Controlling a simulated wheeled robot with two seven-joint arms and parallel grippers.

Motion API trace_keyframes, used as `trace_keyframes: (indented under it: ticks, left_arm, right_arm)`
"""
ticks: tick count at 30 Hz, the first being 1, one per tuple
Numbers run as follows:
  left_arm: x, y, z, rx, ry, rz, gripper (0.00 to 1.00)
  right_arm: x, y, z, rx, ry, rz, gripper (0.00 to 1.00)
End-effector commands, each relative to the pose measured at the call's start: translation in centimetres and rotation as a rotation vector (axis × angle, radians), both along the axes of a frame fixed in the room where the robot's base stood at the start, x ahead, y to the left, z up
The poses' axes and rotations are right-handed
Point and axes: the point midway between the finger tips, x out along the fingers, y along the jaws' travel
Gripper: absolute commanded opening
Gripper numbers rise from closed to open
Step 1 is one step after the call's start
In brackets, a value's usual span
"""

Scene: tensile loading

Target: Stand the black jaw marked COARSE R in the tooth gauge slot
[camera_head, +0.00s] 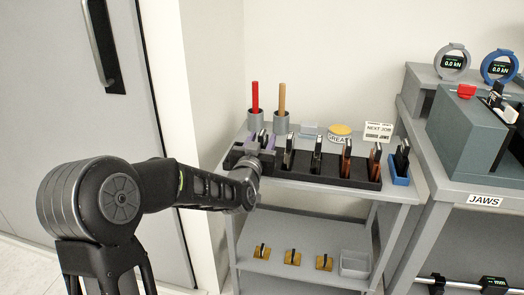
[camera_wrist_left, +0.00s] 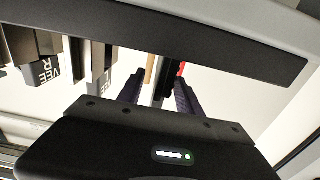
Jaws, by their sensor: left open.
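My left gripper (camera_head: 257,143) is over the left end of a long black rack (camera_head: 325,180), which holds several upright jaws. In the left wrist view its two purple-grey fingers (camera_wrist_left: 158,95) are open, with a narrow dark and grey upright thing between them; I cannot tell if they touch it. A jaw marked VEE R (camera_wrist_left: 42,72) shows upside down to the left of the fingers. No COARSE R marking is readable. A blue holder (camera_head: 400,178) right of the rack has a dark jaw (camera_head: 402,155) standing in it; I cannot tell whether this is the tooth gauge. My right gripper is out of view.
Behind the rack stand a red-handled tool (camera_head: 255,97) and a tan-handled tool (camera_head: 282,97) in grey cups, a yellow-lidded GREASE tin (camera_head: 340,130) and a NEXT JOB card (camera_head: 379,131). The lower shelf has brass pieces (camera_head: 292,257) and a grey bin (camera_head: 355,263). A bench stands right.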

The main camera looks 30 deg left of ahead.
Motion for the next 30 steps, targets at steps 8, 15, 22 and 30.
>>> trace_keyframes:
  ticks: [8, 15, 22, 30]
  left_arm:
    - [-0.03, 0.01, 0.01, 0.000, 0.000, 0.000, 0.42]
    - [-0.03, 0.01, 0.01, 0.000, 0.000, 0.000, 0.30]
    - [-0.03, 0.01, 0.01, 0.000, 0.000, 0.000, 0.11]
    - [-0.03, 0.01, 0.00, 0.000, 0.000, 0.000, 0.00]
  right_arm:
    - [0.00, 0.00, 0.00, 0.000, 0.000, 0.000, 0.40]
    - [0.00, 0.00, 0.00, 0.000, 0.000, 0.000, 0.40]
    - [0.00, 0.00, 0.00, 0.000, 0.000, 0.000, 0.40]
    - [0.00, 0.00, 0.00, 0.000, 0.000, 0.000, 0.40]
